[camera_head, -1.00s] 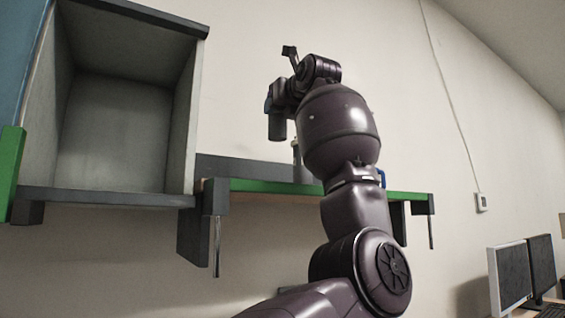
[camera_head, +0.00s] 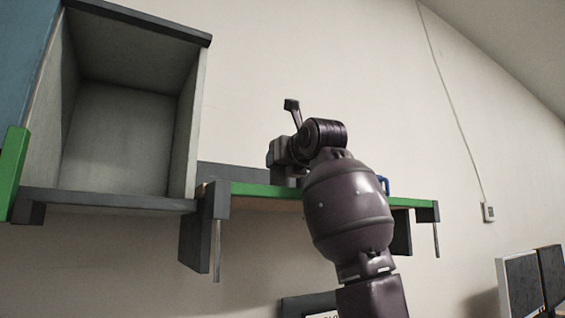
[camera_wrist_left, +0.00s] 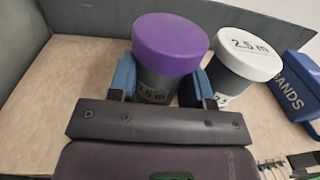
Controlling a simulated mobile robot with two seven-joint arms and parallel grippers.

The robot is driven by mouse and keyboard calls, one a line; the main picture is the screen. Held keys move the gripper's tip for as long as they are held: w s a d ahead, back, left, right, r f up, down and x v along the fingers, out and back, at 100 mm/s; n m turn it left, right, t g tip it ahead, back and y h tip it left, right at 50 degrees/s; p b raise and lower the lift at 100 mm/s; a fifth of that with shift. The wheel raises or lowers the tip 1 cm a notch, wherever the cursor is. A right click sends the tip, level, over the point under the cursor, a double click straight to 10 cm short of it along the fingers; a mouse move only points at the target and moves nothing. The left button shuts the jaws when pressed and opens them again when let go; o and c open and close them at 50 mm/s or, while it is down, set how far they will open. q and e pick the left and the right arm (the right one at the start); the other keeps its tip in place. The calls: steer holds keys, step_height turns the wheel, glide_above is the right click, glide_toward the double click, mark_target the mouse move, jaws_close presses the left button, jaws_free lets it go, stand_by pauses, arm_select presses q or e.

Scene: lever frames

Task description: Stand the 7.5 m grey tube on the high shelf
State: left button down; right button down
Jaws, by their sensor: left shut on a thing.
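The grey tube with a purple cap (camera_wrist_left: 170,45) stands upright between the blue fingers of my left gripper (camera_wrist_left: 163,85) in the left wrist view. Its label is partly covered and appears to read 7.5 m. My left gripper is shut on it. In the head view my left arm reaches up to the high shelf (camera_head: 262,190), a board with a green front edge. The gripper there (camera_head: 284,155) is low over the shelf, and the arm hides part of it. I cannot tell whether the tube's base touches the board. My right gripper is out of view.
A white-capped tube (camera_wrist_left: 246,56) marked 2.5 m stands close beside the held tube, on its right. A blue box (camera_wrist_left: 296,86) lettered BANDS is further right. Bare board (camera_wrist_left: 75,70) lies left of the held tube. An open grey cabinet (camera_head: 120,140) hangs left of the shelf.

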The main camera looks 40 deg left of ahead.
arm_select(q)
steer(key=shift+s+r, duration=0.1)
steer(key=c, duration=0.5)
jaws_free()
steer(key=shift+f, duration=0.2)
steer(key=shift+c, duration=0.2)
steer(key=shift+r, duration=0.1)
steer(key=shift+d+r, duration=0.1)
steer(key=shift+d, duration=0.05)
steer(key=v, duration=1.1)
steer(key=shift+s+d, duration=0.1)
steer(key=shift+d, duration=0.3)
